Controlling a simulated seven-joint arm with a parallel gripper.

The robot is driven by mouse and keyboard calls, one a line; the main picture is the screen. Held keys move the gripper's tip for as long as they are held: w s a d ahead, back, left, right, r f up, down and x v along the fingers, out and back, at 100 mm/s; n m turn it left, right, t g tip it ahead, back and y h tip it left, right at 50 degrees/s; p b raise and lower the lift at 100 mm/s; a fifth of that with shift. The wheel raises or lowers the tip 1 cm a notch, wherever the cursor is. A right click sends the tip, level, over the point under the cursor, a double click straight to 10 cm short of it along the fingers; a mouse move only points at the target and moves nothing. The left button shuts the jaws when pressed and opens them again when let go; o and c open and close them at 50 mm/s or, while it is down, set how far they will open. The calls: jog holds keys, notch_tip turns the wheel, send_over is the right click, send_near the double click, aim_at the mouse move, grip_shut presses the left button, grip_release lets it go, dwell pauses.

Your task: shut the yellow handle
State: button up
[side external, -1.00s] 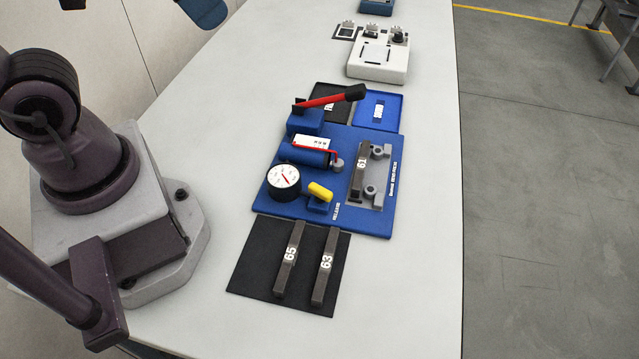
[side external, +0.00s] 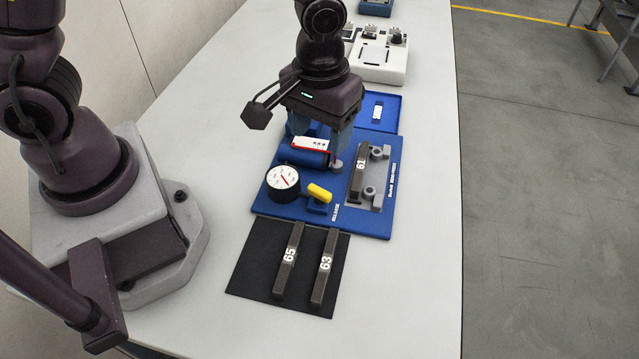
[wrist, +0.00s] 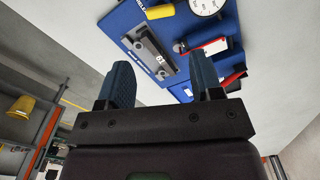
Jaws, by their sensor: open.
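The yellow handle (side external: 319,192) is a short lever on a blue block on the blue bench-press plate (side external: 270,205), beside the round dial gauge (side external: 283,182). It also shows at the top of the wrist view (wrist: 159,12). My gripper (side external: 325,150) is over the back part of the plate, behind the yellow handle and apart from it. Its two blue fingers (wrist: 160,85) are spread with nothing between them in the wrist view. My gripper hides most of the red lever with the black grip and the blue block under it in the side view.
A dark bar marked 61 (side external: 359,172) lies in the grey fixture. Bars marked 65 (side external: 287,262) and 63 (side external: 323,268) lie on the black mat (side external: 252,262) in front. A blue tray (side external: 391,108) and a white device (side external: 378,66) are behind. Bare table lies to the right.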

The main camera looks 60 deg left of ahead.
aim_at(319, 190)
notch_tip(319, 190, down, 13)
jog(key=shift+r, duration=0.15)
dwell(0.4)
jog(key=c, duration=0.6)
